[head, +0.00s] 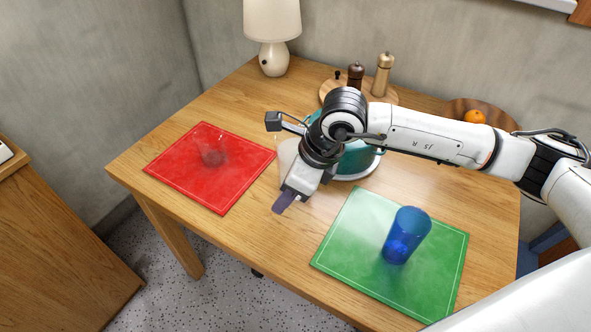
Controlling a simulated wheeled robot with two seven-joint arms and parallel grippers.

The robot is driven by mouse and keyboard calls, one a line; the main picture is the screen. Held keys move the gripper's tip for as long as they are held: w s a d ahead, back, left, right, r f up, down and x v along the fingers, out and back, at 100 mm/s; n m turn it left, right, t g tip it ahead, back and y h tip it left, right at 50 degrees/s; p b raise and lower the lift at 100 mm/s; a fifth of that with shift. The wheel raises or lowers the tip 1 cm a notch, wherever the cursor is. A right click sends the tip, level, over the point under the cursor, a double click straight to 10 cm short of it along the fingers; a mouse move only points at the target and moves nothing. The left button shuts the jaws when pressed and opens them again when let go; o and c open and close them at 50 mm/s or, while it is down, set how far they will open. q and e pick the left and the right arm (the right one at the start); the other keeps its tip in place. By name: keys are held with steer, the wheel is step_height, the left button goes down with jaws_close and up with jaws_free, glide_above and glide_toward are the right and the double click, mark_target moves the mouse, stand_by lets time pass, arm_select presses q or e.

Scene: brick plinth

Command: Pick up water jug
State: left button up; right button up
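A pale, see-through vessel (287,152), which looks like the water jug, stands near the middle of the table, mostly hidden behind my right gripper. Its handle and base cannot be made out. My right gripper (284,201) reaches in from the right over the table, with its fingertips pointing down and left, in front of the vessel in the picture. A purplish finger pad shows at its tip. I cannot tell whether the fingers are apart or touch the vessel. My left gripper is not in view.
A clear glass (213,150) stands on a red mat (205,185); a blue glass (408,235) stands on a green mat (345,255). A teal pot (362,158) is partly behind my arm. A lamp (273,58), pepper mills (383,75) and an orange (474,117) are farther back.

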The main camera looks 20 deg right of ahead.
steer(key=shift+f, duration=0.1)
steer(key=shift+c, duration=0.4)
steer(key=c, duration=0.7)
jaws_close()
steer(key=shift+w+r, duration=0.2)
steer(key=shift+r, duration=0.05)
